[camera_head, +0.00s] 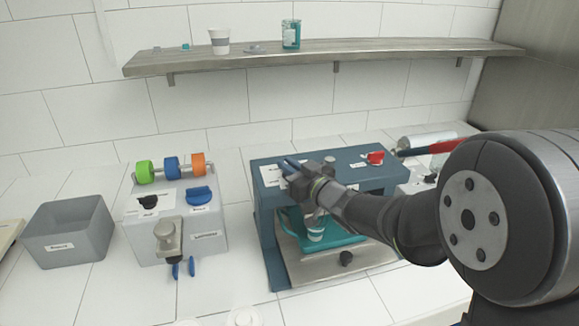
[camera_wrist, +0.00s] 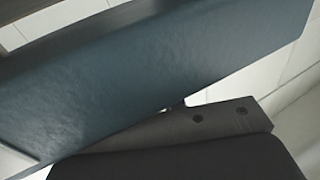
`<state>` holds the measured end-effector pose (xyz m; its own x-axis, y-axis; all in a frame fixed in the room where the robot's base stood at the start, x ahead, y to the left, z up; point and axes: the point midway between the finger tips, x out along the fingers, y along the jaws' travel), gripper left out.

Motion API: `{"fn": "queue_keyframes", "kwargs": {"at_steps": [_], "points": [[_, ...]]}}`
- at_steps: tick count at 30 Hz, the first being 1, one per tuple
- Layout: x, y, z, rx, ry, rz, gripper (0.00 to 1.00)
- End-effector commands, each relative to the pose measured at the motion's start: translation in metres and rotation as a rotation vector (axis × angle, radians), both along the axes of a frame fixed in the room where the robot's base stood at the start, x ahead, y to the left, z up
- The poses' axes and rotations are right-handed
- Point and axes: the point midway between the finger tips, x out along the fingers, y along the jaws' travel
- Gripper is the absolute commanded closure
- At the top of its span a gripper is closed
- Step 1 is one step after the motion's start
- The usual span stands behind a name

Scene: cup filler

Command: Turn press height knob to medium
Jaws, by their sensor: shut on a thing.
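The blue press machine (camera_head: 335,166) stands on the tiled counter in the head view. My gripper (camera_head: 291,168) is at the left part of its top, beside a white label (camera_head: 270,175). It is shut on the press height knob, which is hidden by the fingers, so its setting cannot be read. In the wrist view, the press's blue surface (camera_wrist: 150,65) fills much of the picture, with a dark part of my gripper below it. A red knob (camera_head: 375,157) sits at the right of the press top, apart from my gripper.
A wooden shelf (camera_head: 320,53) with cups is above. My arm covers the right side.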

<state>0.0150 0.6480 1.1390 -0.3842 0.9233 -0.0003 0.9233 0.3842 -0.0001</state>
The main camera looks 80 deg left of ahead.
Motion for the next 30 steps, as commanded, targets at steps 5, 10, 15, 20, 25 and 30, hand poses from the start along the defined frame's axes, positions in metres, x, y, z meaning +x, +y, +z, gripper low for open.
{"fn": "queue_keyframes", "kwargs": {"at_steps": [5,10,15,20,25,30], "points": [[0.0006,0.0009,0.0012,0.006,-0.001,0.042,1.0],[0.0008,0.0007,0.0008,0.004,-0.001,0.107,1.0],[0.0,0.0002,0.0009,0.001,-0.001,0.13,1.0],[0.0,0.0001,0.0009,0.001,-0.001,0.13,1.0],[0.0,0.0,0.0008,0.001,-0.001,0.13,0.68],[0.0,-0.0001,0.0004,0.001,0.0,0.129,0.67]]}}
